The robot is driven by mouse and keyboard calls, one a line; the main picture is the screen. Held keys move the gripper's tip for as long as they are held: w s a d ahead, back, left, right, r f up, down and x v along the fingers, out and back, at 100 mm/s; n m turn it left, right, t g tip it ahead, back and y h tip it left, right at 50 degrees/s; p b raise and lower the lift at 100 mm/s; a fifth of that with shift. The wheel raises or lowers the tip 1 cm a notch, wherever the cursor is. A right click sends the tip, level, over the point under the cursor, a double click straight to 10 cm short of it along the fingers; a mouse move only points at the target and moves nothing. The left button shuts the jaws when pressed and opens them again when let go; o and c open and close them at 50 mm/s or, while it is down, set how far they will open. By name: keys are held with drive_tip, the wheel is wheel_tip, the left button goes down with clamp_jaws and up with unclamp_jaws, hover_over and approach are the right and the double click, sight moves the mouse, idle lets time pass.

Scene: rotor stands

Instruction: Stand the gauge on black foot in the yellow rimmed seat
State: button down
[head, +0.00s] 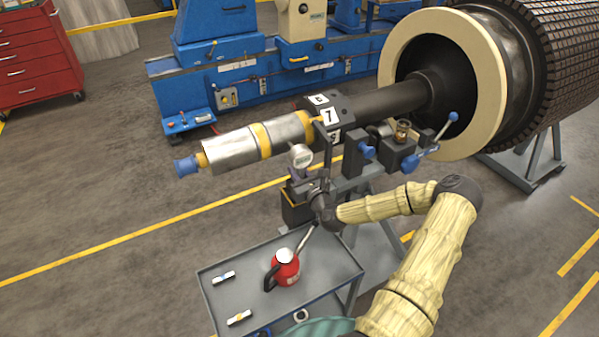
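The gauge (301,156), with a pale round dial, is upright near the middle of the head view, just below the silver shaft. Its lower part runs down among dark parts, and its black foot is not clearly visible. A dark box-like seat with a yellow rim (290,199) is just below the gauge. I cannot tell whether the foot touches it. My gripper (318,190) is at the end of my cream-sleeved arm, right beside the gauge and seat. Its fingers are small and dark here, so I cannot tell whether they are shut on the gauge.
A grey cart (334,272) stands below, carrying a red can (286,268) with a long spout and small white items. The silver shaft (235,146) overhangs close behind the gauge. A bracket with a blue-knobbed lever (437,134) is to the right. Open floor lies left.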

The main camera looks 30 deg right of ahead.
drive_tip(key=shift+a+f, duration=0.25)
drive_tip(key=shift+a, duration=0.15)
drive_tip(key=c, duration=1.3)
unclamp_jaws()
drive_tip(key=shift+a+f, duration=0.1)
drive_tip(key=shift+a, duration=0.05)
drive_tip(key=shift+d, duration=0.2)
drive_tip(key=shift+s, duration=0.2)
drive_tip(key=shift+s+d, duration=0.1)
drive_tip(key=shift+s, duration=0.2)
drive_tip(key=s+b, duration=0.2)
drive_tip(key=s, duration=0.9)
drive_tip(key=shift+d, duration=0.15)
